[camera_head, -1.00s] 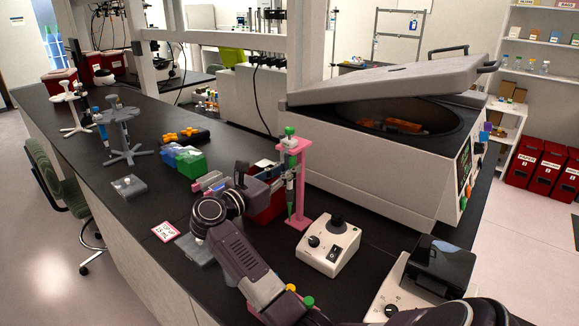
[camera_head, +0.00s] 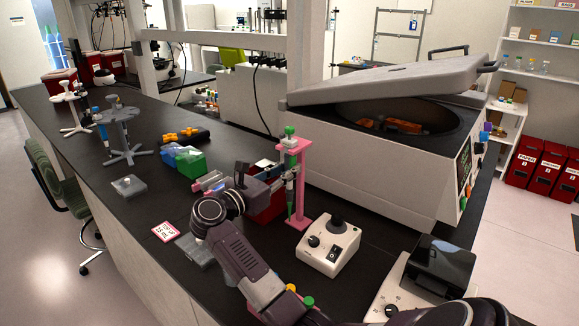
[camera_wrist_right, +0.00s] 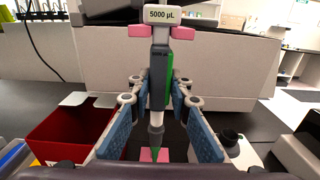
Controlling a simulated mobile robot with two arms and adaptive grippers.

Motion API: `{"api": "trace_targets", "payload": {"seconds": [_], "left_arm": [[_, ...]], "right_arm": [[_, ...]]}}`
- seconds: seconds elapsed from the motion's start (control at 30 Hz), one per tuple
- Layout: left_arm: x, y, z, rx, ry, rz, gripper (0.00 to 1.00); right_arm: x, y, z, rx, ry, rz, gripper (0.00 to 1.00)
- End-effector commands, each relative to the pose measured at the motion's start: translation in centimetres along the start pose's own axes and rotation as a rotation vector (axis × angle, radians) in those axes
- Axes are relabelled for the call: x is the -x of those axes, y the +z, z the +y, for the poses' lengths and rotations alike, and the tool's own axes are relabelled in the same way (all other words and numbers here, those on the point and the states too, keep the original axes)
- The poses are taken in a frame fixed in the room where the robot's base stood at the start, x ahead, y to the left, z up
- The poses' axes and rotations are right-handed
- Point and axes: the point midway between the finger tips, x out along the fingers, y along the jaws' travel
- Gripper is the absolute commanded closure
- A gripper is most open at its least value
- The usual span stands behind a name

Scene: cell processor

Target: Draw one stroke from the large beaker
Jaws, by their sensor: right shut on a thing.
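A pipette (camera_head: 290,163) with a green top stands upright at a pink stand (camera_head: 306,190) on the black bench. In the right wrist view the pipette (camera_wrist_right: 159,75) carries a "5000 µL" label, with pink stand arms beside its upper part. My right gripper (camera_wrist_right: 160,100) is shut on the pipette, with a blue-padded finger on each side of its body. In the head view my right gripper (camera_head: 282,180) reaches it from the left, partly hiding the pipette. I cannot make out a large beaker in either view. My left gripper is not in view.
A red bin (camera_wrist_right: 72,135) stands close left of my gripper. A white mixer (camera_head: 328,246) stands right of the stand, and a large centrifuge (camera_head: 380,165) with a raised lid behind it. A pipette carousel (camera_head: 122,130) stands on the bench at left.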

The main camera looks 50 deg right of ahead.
Motion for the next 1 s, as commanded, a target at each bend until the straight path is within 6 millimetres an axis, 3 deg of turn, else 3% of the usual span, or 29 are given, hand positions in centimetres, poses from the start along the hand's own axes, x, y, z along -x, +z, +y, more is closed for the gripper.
{"api": "trace_targets", "payload": {"seconds": [0.73,1.0], "left_arm": [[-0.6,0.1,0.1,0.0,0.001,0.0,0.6],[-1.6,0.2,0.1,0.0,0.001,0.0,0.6]], "right_arm": [[0.1,0.5,0.0,0.0,0.0,0.001,0.92],[2.7,0.3,0.1,-0.001,0.002,0.003,0.92]]}}
